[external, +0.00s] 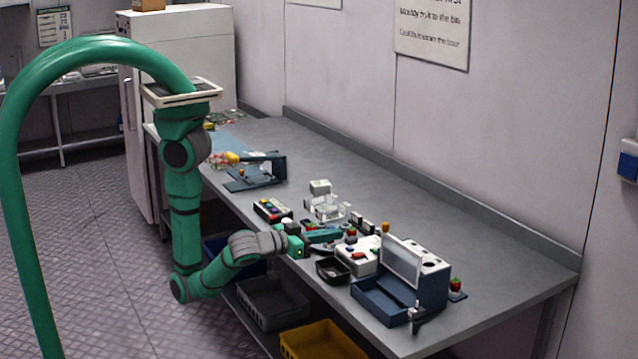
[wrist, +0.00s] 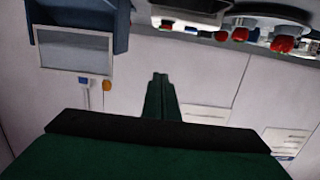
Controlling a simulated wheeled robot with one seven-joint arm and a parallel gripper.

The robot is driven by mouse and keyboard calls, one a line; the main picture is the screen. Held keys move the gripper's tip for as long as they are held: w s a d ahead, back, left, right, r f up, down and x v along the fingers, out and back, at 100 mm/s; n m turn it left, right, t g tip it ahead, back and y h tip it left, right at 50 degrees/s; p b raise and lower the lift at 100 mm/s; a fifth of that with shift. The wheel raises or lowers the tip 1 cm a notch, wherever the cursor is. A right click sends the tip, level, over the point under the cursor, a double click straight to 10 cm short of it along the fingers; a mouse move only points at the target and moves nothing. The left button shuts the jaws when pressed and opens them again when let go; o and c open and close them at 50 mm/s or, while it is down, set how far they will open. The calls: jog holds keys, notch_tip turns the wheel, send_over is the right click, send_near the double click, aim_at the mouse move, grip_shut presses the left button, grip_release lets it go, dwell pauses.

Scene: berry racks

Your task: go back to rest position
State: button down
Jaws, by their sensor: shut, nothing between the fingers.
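My green and grey arm reaches over the front edge of the grey bench (external: 440,235) in the external view. My gripper (external: 322,237) is level or nearly so, above the bench among small devices. In the wrist view, the two dark green fingers (wrist: 158,98) are together, with nothing seen between them. Whether the gripper touches anything below it cannot be told.
Close by are a small black bin (external: 331,271), a white device (external: 357,257) and a blue unit with a screen (external: 402,262). A button box (external: 271,211) and a blue stand (external: 262,174) lie farther left. Grey (external: 272,304) and yellow (external: 322,342) crates sit under the bench.

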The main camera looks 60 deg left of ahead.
jog(key=shift+s+r, duration=0.25)
jog(key=shift+s, duration=0.4)
